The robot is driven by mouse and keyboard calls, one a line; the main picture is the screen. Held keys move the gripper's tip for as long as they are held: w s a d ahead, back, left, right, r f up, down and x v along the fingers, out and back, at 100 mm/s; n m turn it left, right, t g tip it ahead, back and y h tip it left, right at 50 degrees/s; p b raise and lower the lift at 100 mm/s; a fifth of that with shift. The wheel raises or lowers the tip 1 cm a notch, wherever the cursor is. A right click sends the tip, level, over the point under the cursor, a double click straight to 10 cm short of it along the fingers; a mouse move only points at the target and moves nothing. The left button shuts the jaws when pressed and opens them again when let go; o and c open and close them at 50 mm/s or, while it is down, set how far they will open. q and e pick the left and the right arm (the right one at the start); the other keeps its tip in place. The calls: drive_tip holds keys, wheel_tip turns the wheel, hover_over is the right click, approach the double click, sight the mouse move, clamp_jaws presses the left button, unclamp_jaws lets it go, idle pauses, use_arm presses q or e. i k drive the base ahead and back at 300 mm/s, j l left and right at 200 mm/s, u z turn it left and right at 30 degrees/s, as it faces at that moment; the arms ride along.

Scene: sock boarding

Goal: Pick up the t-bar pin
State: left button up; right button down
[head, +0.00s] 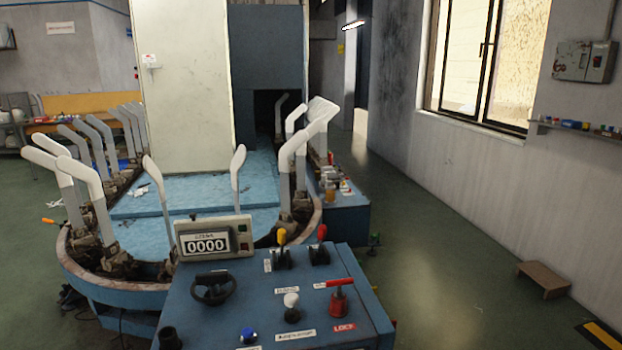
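The t-bar pin (341,284) has a red crossbar and stands upright in a red cylindrical holder (338,304) at the right side of the blue control console (220,315). A red label reading LOCK lies just in front of it. Nothing visibly touches the pin. Neither of my grippers shows in the head view.
The console also carries a black handwheel (213,288), a white-knobbed lever (291,301), yellow (281,238) and red (321,233) levers, a blue button (249,335) and a counter reading 0000 (207,245). White sock forms (82,178) ring the machine behind. Open floor lies right.

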sight(338, 294)
drive_tip(key=i+j, duration=0.3)
drive_tip(key=j, duration=0.15)
drive_tip(key=i+j, duration=0.35)
